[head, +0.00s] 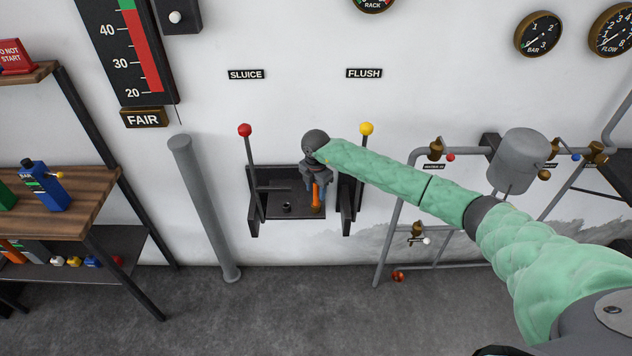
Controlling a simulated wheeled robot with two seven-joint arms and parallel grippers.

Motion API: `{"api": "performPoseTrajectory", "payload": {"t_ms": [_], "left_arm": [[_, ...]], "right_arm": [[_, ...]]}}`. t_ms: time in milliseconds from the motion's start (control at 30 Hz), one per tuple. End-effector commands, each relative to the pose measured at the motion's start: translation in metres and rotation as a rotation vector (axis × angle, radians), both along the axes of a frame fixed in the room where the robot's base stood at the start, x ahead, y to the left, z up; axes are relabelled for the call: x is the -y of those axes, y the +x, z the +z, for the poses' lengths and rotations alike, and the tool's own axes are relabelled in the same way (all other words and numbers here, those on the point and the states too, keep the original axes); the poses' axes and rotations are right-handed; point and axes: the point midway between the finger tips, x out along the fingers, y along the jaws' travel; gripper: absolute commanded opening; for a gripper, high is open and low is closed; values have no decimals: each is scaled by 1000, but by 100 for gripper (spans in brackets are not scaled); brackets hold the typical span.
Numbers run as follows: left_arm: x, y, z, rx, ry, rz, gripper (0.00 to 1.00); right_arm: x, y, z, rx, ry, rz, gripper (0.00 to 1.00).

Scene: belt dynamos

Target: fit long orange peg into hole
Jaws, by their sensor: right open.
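The long orange peg (317,199) stands about upright at the right part of a dark wall-mounted shelf (270,211). Its lower end meets the shelf's surface; I cannot tell whether it sits in a hole there. My right gripper (317,183) points down over the peg, its jaws open around the peg's upper part, which they partly hide. A small dark round socket (287,207) shows on the shelf to the left of the peg, with nothing in it. My left gripper is not in view.
A red-knobbed lever (245,131) and a yellow-knobbed lever (367,129) flank the shelf. A grey pipe (205,205) leans at left, beside a wooden rack (75,200). Pipes and a grey tank (518,160) are at right. The floor below is clear.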

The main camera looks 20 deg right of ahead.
Motion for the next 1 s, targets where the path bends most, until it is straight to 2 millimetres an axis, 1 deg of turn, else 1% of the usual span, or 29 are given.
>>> {"api": "performPoseTrajectory", "payload": {"t_ms": [300, 333, 400, 467, 500, 533, 567, 767, 1000], "left_arm": [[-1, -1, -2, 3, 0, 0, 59], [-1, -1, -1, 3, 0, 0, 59], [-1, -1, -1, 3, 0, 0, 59], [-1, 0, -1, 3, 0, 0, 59], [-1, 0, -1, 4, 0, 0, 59], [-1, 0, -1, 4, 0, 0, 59], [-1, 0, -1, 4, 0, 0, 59], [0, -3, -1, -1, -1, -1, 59], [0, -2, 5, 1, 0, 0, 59]], "right_arm": [[0, 0, -3, 1, 0, 0, 45], [0, 0, -3, 1, 0, 0, 43], [0, 0, -3, 1, 0, 0, 29], [0, 0, -2, 1, 0, 0, 17], [0, 0, -2, 1, 0, 0, 9], [0, 0, -2, 1, 0, 0, 4], [0, 0, -2, 1, 0, 0, 0], [0, 0, 0, 1, 0, 0, 0], [0, 0, 11, 2, 1, 0, 0]]}}
